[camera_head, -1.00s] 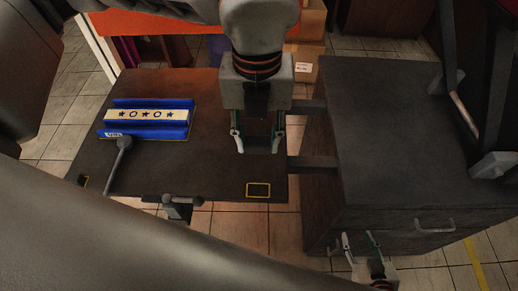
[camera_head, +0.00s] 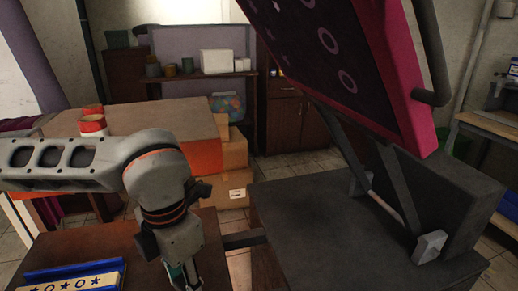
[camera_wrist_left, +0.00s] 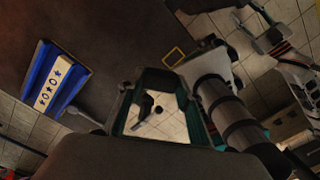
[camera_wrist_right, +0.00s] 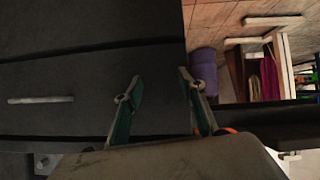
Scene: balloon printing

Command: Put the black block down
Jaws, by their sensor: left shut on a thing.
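My left gripper (camera_head: 184,278) hangs over the brown table (camera_head: 125,245) in the head view, its tips cut off by the bottom edge. In the left wrist view (camera_wrist_left: 164,82) its teal fingers are spread around a dark bar at their tips, seemingly the black block (camera_wrist_left: 163,74). The block is hard to make out against the dark table. A yellow-outlined rectangle (camera_wrist_left: 174,56) on the table shows just beyond it. My right gripper (camera_wrist_right: 160,82) shows in the right wrist view, fingers apart with nothing between them, over a dark surface with a pale handle.
A blue holder (camera_head: 60,274) with a white star-and-circle strip lies on the table's left; it also shows in the left wrist view (camera_wrist_left: 53,85). A dark cabinet (camera_head: 335,225) carries a raised pink-framed panel (camera_head: 385,80) at right. Cardboard boxes (camera_head: 232,188) stand behind.

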